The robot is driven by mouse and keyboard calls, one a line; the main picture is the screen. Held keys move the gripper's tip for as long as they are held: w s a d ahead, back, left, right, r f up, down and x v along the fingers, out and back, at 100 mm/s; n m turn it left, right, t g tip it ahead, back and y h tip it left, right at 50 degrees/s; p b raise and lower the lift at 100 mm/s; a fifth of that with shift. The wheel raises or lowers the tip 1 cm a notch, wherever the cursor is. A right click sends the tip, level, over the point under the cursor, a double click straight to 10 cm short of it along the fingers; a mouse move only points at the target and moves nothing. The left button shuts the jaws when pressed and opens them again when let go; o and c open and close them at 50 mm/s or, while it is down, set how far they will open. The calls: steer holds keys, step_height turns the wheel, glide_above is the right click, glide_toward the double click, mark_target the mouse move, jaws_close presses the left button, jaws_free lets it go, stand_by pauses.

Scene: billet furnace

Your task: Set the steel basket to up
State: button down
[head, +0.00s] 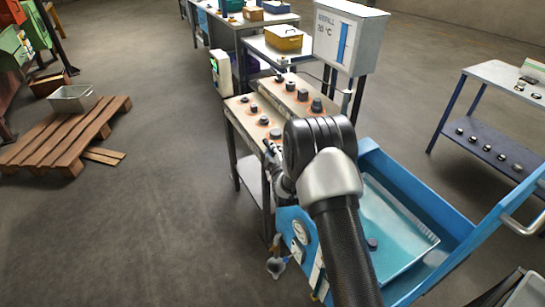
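A blue tank (455,213) with pale blue-green liquid stands at the lower right. A pale tray-like shape (425,243), possibly the steel basket, shows inside it, with a small dark piece (372,243) in it. I cannot tell whether this shape is up or down. A light metal handle (520,226) sticks out at the tank's right side. My gripper (272,156) is at the right edge of the bench with the dark knobs, left of the tank. My arm mostly hides it, and its fingers are too small to read. My arm also covers the tank's left part.
The bench (238,113) holds several dark pieces on pinkish spots. A white-grey box (343,35) marked 20 °C stands behind it. A side table (500,75) is at right. A wooden pallet (65,135) with a grey bin (73,98) is at left. The floor between is clear.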

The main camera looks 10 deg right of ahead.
step_height(320, 180, up, 12)
steer(key=p, duration=0.2)
steer(key=shift+w, duration=0.2)
steer(key=shift+r, duration=0.15)
steer(key=c, duration=1.7)
jaws_free()
steer(key=shift+o, duration=1.1)
steer(key=shift+s, duration=0.1)
steer(key=shift+f, duration=0.25)
steer(key=v, duration=1.2)
steer(key=shift+f, duration=0.1)
